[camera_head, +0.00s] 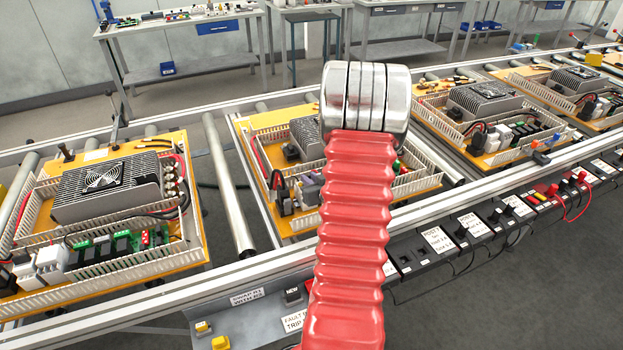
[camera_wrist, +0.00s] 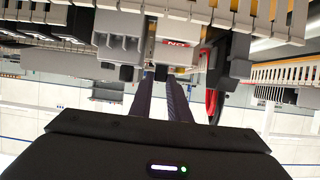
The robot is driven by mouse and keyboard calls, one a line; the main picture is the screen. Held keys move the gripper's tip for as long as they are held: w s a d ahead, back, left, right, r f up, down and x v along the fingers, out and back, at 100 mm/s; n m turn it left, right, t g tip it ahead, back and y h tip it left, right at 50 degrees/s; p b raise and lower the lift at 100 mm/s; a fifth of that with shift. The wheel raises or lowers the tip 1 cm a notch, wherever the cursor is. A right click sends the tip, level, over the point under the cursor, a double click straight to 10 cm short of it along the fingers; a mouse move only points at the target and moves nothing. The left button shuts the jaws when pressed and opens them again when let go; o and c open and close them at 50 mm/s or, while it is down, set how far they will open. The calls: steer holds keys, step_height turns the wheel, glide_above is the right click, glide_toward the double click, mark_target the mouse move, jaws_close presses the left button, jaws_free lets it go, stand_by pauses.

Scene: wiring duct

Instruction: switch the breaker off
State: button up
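In the wrist view, a white module with a red-lettered label (camera_wrist: 176,44), which looks like the breaker, hangs at the top centre, with a small dark lever (camera_wrist: 161,73) at its lower edge. My gripper (camera_wrist: 160,84) reaches up towards it. Its two dark fingers stand a little apart with a light gap between them, their tips close to the lever. I cannot tell whether they touch it. In the head view, my red ribbed arm covers part of the middle panel (camera_head: 262,205); my gripper and the breaker cannot be made out there.
A grey terminal block (camera_wrist: 122,42) stands close left of the module, and a dark block (camera_wrist: 238,58) with red and black wires stands right. Slotted ducts (camera_head: 415,178) edge the panels. A conveyor rail (camera_head: 110,318) and a row of dark control boxes (camera_head: 445,245) run along the front.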

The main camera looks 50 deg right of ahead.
jaws_close()
steer(key=shift+s+f+t, duration=0.1)
steer(key=shift+s+t, duration=0.05)
steer(key=shift+t, duration=0.15)
steer(key=shift+s+a+f+t+h, duration=0.1)
steer(key=shift+s+f+t+h, duration=0.1)
steer(key=shift+t+h, duration=0.3)
steer(key=shift+s+a+f+t+h, duration=0.15)
steer(key=shift+t+h, duration=0.15)
steer(key=shift+t, duration=0.3)
steer(key=shift+s+t+h, duration=0.1)
steer(key=shift+t+h, duration=0.2)
steer(key=shift+t, duration=0.1)
steer(key=shift+r, duration=0.1)
steer(key=o, duration=0.5)
jaws_free()
steer(key=shift+o, duration=0.2)
steer(key=shift+s+a, duration=0.15)
